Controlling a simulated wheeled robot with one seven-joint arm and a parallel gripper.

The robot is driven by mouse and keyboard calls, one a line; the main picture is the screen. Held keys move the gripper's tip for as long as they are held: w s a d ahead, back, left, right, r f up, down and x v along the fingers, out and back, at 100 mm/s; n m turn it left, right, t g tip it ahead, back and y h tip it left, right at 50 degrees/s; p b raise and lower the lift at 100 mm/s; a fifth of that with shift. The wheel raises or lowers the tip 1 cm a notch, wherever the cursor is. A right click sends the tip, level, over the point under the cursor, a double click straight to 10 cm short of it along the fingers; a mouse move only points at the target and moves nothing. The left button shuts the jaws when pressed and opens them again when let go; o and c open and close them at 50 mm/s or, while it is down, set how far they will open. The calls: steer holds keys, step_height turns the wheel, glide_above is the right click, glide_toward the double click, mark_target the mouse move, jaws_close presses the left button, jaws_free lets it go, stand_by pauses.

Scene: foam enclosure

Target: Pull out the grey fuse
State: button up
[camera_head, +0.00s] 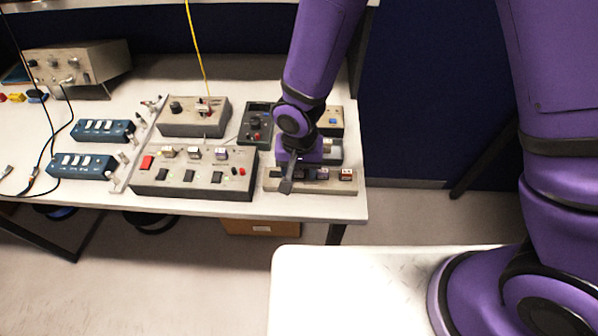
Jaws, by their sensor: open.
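Which fuse is grey I cannot tell at this size, and my gripper hides part of the row. My gripper (287,184) is open and points down over the left part of the block. One dark finger shows clearly. Whether it touches a fuse cannot be told.
Left of the block stands a grey switch panel (195,182) with a red button. Behind are another control box (180,122) and a dark handheld meter (256,122). Two blue switch strips (82,166) (103,130) lie further left. A white surface (350,290) is in front.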

mark_target(299, 170)
steer(key=shift+c, duration=0.2)
stand_by(0.5)
jaws_close()
steer(key=shift+r, duration=0.1)
steer(key=shift+r, duration=0.1)
steer(key=shift+r, duration=2.8)
